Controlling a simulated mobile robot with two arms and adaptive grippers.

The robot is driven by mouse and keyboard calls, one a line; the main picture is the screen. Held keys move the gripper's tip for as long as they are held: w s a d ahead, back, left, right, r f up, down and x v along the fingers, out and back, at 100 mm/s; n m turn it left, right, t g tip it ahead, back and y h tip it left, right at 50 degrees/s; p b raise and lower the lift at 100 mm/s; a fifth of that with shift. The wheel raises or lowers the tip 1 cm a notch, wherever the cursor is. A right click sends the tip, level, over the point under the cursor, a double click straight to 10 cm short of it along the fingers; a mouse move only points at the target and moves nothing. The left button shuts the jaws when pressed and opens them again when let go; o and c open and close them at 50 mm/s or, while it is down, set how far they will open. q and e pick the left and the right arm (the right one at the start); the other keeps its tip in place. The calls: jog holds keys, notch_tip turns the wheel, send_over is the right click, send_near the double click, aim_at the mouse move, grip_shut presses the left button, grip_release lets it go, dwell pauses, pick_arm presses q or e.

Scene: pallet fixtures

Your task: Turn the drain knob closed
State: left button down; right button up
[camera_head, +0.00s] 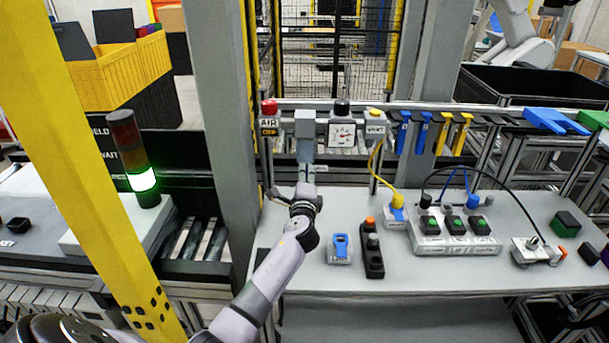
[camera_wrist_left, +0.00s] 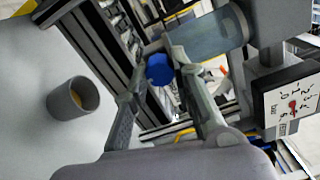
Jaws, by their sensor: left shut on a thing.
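The drain knob (camera_wrist_left: 160,69) is a small blue knob at the lower end of a translucent grey filter bowl (camera_wrist_left: 208,38). In the head view the bowl (camera_head: 305,152) hangs below a grey block on the rail, and the knob is hidden by my gripper. My left gripper (camera_head: 304,188) is upright directly under the bowl. In the left wrist view its two fingers (camera_wrist_left: 158,74) are shut on the blue knob, one on each side. How far the knob is turned cannot be told. My right gripper is not in view.
A dial gauge (camera_head: 342,133) and a red button (camera_head: 269,107) flank the bowl. A grey cup (camera_wrist_left: 72,98) stands on the table below. The table (camera_head: 400,277) carries a blue-topped switch (camera_head: 340,248), a black control box (camera_head: 373,258) and a button panel (camera_head: 455,240). A yellow post (camera_head: 90,170) stands left.

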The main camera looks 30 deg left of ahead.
pick_arm(q)
jog(key=shift+d+f+m, duration=0.1)
jog(key=shift+f+m, duration=0.05)
jog(key=shift+m, duration=0.25)
jog(key=c, duration=1.7)
grip_release()
jog(key=o, duration=0.4)
jog(key=shift+c, duration=0.2)
jog(key=v, duration=1.2)
